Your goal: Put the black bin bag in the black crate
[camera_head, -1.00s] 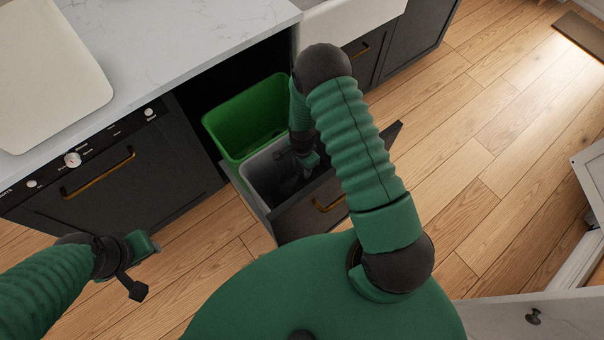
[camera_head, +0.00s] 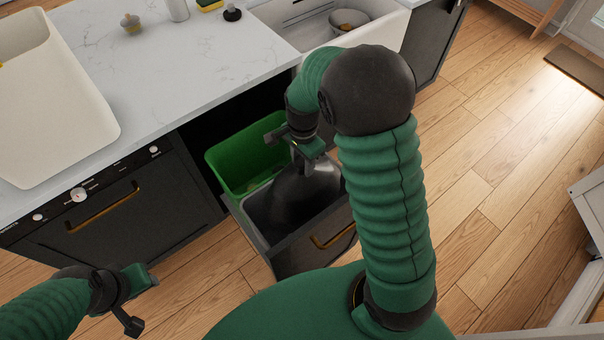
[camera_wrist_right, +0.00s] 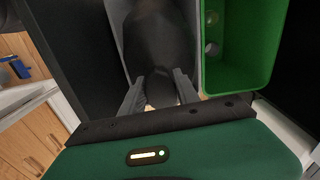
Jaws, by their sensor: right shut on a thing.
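The black bin bag (camera_head: 298,198) is dark and glossy. Its top is bunched up at my right gripper (camera_head: 303,158), and its lower part is inside the grey bin (camera_head: 257,204) of the pulled-out drawer. In the right wrist view the bag (camera_wrist_right: 158,45) runs between the two fingers of my right gripper (camera_wrist_right: 160,92), which is shut on it. My left gripper (camera_head: 143,302) is at the lower left, apart from everything, with its fingers spread and empty. I see no black crate in these views.
A green bin (camera_head: 238,158) stands beside the grey bin. The dark drawer front (camera_head: 325,236) with a gold handle is in front. The marble counter (camera_head: 180,60) holds a white tub (camera_head: 55,110). The wooden floor (camera_head: 500,200) at the right is mostly clear.

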